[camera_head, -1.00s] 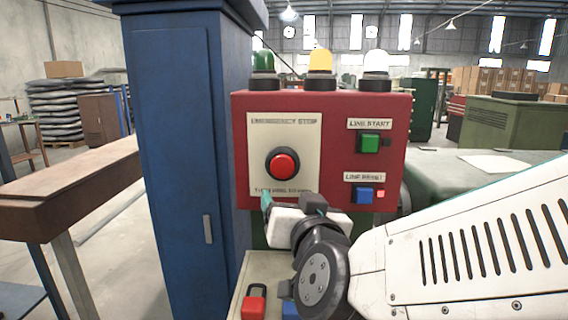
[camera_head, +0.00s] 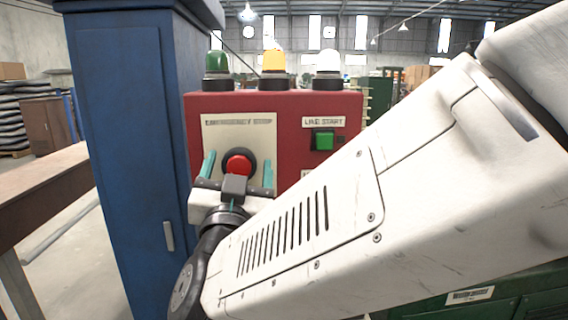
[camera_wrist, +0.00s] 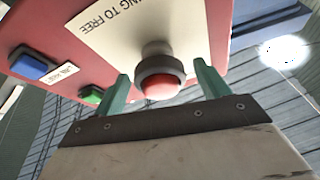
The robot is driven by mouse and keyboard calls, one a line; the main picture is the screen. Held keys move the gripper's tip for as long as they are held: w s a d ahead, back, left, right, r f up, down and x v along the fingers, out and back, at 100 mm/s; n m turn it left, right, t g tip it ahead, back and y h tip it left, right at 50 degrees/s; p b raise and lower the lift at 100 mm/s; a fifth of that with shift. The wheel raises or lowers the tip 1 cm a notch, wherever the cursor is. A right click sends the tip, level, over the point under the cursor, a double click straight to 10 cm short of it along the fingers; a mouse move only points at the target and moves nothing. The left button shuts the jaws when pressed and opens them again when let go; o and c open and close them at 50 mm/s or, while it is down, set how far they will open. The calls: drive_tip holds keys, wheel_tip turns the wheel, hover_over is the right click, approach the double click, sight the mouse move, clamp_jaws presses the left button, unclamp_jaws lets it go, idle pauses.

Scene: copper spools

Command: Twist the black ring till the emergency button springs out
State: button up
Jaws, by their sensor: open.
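The red emergency button (camera_head: 238,164) sits in its black ring (camera_head: 252,157) on the cream plate of the red control box. In the wrist view the button (camera_wrist: 159,88) faces me, with the dark ring (camera_wrist: 160,66) around its base. My gripper (camera_head: 238,172) is open, with one teal finger on each side of the button. In the wrist view my gripper's fingertips (camera_wrist: 157,78) stand left and right of the button, apart from it. The lower part of the plate is hidden behind my gripper in the head view.
The red box (camera_head: 290,112) carries green, yellow and white lamps on top. A green line start button (camera_head: 323,140) is at its right; a blue button (camera_wrist: 36,64) shows in the wrist view. A blue cabinet (camera_head: 125,150) stands close on the left.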

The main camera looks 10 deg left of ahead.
drive_tip(key=shift+w+r, duration=0.2)
drive_tip(key=shift+w, duration=0.35)
drive_tip(key=c, duration=1)
drive_tip(key=shift+o, duration=0.2)
drive_tip(key=shift+a+m, duration=0.1)
drive_tip(key=shift+m, duration=0.2)
drive_tip(key=m+h, duration=0.2)
drive_tip(key=m, duration=0.2)
drive_tip(key=shift+m+h, duration=0.4)
drive_tip(key=m+g+h, duration=0.1)
drive_tip(key=m+h, duration=0.1)
drive_tip(key=m, duration=0.3)
drive_tip(key=shift+m+g+h, duration=0.3)
drive_tip(key=shift+m, duration=0.1)
